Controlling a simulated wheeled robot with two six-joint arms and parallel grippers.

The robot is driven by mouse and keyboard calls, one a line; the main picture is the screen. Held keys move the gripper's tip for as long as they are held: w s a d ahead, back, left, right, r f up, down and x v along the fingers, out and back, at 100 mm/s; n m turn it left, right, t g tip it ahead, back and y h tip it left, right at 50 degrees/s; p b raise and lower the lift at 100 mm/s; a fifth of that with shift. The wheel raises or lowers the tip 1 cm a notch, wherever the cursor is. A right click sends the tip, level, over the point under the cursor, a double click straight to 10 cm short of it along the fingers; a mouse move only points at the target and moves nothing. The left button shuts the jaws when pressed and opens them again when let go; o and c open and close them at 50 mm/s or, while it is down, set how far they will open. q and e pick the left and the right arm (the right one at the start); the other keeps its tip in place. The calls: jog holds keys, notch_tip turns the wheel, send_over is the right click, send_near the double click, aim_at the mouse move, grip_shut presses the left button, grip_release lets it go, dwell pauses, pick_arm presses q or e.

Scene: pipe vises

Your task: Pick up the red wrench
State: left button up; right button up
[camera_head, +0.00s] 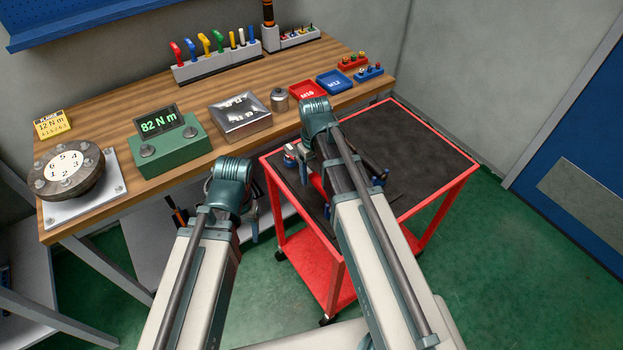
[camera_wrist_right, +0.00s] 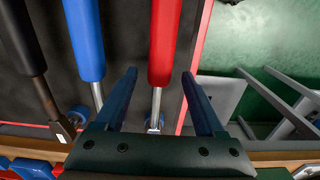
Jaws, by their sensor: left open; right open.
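The red wrench (camera_wrist_right: 164,42) lies on the dark top of the red cart, its red handle and thin metal shaft seen in the right wrist view. In the head view part of its red handle (camera_head: 319,186) shows beside my right arm. My right gripper (camera_wrist_right: 158,74) is open above it, with the wrench between the two fingers in the picture; I cannot tell the height gap. My left gripper (camera_head: 252,226) is open and empty, hanging between the bench and the cart. My right arm hides much of the wrench in the head view.
A blue-handled tool (camera_wrist_right: 85,38) and a black-handled tool (camera_wrist_right: 22,38) lie left of the wrench. The cart's red rim (camera_head: 443,203) borders its top, whose right part is clear. The wooden bench (camera_head: 120,110) stands behind with a green 82 N m tester (camera_head: 168,146).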

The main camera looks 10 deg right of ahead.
aim_at(315, 175)
notch_tip(315, 175, down, 3)
jog(key=shift+f+b, duration=0.1)
jog(key=shift+b, duration=1.05)
grip_shut()
dwell(0.4)
